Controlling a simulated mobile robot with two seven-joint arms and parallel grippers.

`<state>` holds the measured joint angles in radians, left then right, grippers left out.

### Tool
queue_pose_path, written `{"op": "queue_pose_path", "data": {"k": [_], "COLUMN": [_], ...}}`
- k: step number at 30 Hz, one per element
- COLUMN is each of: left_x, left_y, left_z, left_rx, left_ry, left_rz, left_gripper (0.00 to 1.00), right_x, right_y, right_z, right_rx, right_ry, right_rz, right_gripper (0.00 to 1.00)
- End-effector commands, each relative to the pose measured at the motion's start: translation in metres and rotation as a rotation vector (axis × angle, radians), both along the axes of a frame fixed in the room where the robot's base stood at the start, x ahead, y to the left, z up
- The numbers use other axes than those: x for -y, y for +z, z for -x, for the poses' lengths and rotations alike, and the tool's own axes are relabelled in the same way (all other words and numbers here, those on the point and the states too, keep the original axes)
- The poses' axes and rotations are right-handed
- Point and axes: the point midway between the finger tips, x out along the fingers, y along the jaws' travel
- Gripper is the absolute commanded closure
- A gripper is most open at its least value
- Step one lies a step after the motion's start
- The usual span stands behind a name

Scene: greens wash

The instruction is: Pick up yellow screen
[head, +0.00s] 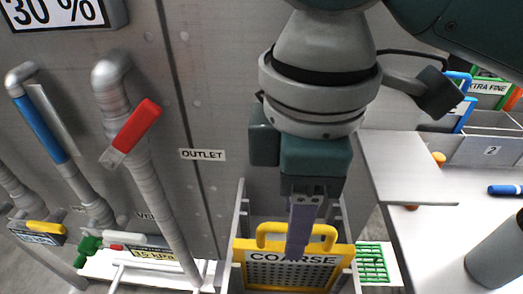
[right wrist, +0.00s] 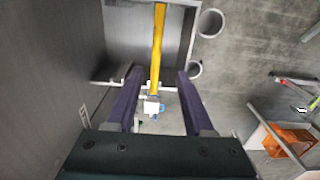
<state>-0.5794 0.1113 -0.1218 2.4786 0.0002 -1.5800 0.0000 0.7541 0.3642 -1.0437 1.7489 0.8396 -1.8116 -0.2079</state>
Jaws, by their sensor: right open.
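The yellow screen (head: 262,252), labelled COARSE, stands upright in a pale frame at the bottom centre of the head view. It has a looped handle on top and a dark perforated panel. In the right wrist view the yellow screen (right wrist: 158,50) shows edge-on as a narrow yellow strip. My right gripper (head: 300,240) is open, pointing down, with a purple finger in front of the handle and label. In the right wrist view its two fingers (right wrist: 160,74) lie on either side of the strip, with gaps visible on both sides. My left gripper is not in view.
A grey tank wall with an OUTLET label (head: 202,155) stands behind and left. A pipe with a red lever (head: 137,125) is at left. A grey shelf (head: 410,165) juts out right of the gripper. A green grid (head: 371,262) lies right of the screen. A grey cylinder (head: 500,252) stands far right.

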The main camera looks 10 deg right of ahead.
Motion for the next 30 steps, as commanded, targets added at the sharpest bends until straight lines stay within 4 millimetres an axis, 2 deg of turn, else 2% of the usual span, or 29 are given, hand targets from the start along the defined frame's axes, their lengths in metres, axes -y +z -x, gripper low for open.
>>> {"op": "queue_pose_path", "data": {"k": [6,11,19,22,29,30], "left_x": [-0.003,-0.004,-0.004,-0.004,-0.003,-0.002], "left_y": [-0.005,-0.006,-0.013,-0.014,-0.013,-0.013], "left_z": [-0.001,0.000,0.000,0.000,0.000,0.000], "left_rx": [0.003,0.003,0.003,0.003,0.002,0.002], "left_ry": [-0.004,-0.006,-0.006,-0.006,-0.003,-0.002], "left_rz": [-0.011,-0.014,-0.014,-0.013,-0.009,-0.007], "left_gripper": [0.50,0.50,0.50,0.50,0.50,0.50], "right_x": [0.001,0.002,0.009,0.009,0.009,0.009], "right_y": [-0.033,-0.047,-0.087,-0.094,-0.094,-0.094], "right_z": [0.000,-0.001,-0.005,-0.005,-0.005,-0.005], "right_rx": [-0.004,-0.002,-0.002,0.000,0.002,0.002], "right_ry": [-0.001,-0.001,-0.001,0.001,0.001,0.001], "right_rz": [0.003,0.003,0.003,0.002,0.002,0.002], "right_gripper": [0.47,0.47,0.47,0.47,0.47,0.52]}}
